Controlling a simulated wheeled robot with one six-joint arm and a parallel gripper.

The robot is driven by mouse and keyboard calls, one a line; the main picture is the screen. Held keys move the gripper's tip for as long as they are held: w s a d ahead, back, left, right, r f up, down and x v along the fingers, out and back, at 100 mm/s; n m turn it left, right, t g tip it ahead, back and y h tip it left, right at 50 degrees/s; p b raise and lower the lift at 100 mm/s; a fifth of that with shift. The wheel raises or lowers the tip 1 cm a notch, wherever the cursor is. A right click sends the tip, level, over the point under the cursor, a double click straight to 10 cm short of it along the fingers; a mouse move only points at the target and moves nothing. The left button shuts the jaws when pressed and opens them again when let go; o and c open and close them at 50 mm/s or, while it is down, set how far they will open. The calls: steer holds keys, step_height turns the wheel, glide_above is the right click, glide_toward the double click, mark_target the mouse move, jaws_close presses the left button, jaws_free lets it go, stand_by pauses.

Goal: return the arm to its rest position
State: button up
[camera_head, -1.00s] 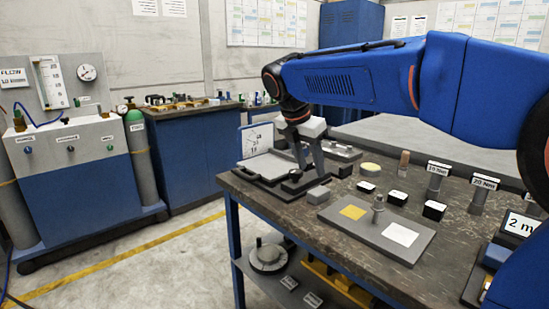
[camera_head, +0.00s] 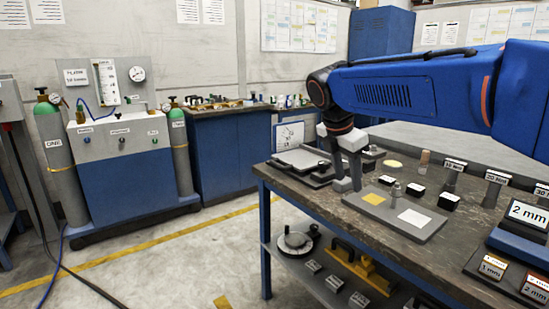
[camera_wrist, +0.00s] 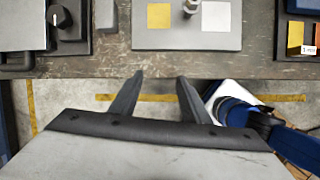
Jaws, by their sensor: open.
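My blue arm (camera_head: 415,90) reaches in from the right in the head view, over the workbench (camera_head: 300,192). My gripper (camera_head: 350,184) points down near the bench's front left edge, beside the grey plate with yellow and white squares (camera_head: 422,233). In the wrist view my gripper (camera_wrist: 158,78) has its two fingers apart with nothing between them. The fingers lie over the bench's front edge and the floor there, and the grey plate (camera_wrist: 185,39) is beyond the tips.
A flat grey device with a dark knob (camera_head: 301,158) stands on the bench's left. Several small blocks and labelled cylinders stand behind the plate. A blue 2 mm display (camera_head: 527,213) is at right. Gas panel (camera_head: 118,134) and cylinders stand left; the floor between is open.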

steer(key=s+d+f+m+y, duration=0.1)
steer(key=s+d+f+m, duration=0.2)
steer(key=s+f+m, duration=0.3)
steer(key=s+d+f+m+t+y, duration=0.1)
steer(key=s+d+f+m, duration=0.2)
steer(key=s+f+m, duration=0.3)
steer(key=s+d+f+m+t+y, duration=0.1)
steer(key=s+d+f+m, duration=0.2)
steer(key=s+f+m, duration=0.3)
steer(key=shift+s+d+f+m, duration=0.15)
steer(key=shift+s+d+m, duration=0.2)
steer(key=shift+s+m, duration=3.6)
steer(key=shift+s+n, duration=1.15)
